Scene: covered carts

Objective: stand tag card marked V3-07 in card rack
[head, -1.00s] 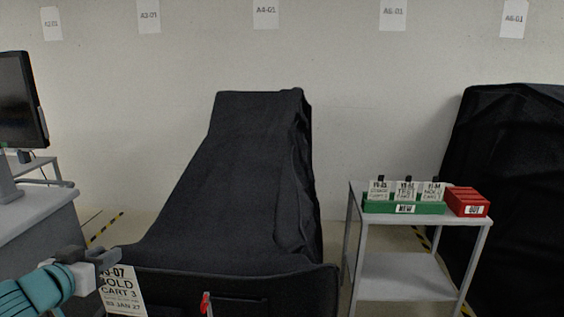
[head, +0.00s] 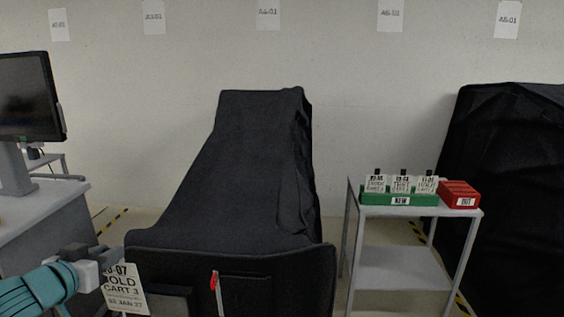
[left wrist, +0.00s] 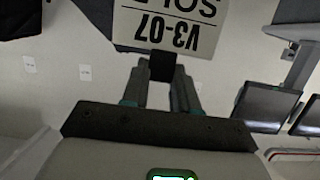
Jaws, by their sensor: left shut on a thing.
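The tag card (head: 124,292) is white and partly reads "-07", "OLD", "CART 3" in the head view. In the left wrist view the card (left wrist: 170,22) shows upside down and reads V3-07. My left gripper (left wrist: 162,66) is shut on the card's dark tab; in the head view the gripper (head: 98,262) is at lower left with the card hanging from it. The green card rack (head: 399,198), labelled NEW, stands on the small grey side table at right and holds several white cards with black tabs. The card is well to the left of the rack. My right gripper is not in view.
A red rack (head: 459,195) labelled OUT sits beside the green one on the grey table (head: 362,209). A black-covered cart (head: 235,185) with a red tag stands between card and table. Another covered cart (head: 520,180) is at far right. A desk with a monitor (head: 28,97) is at left.

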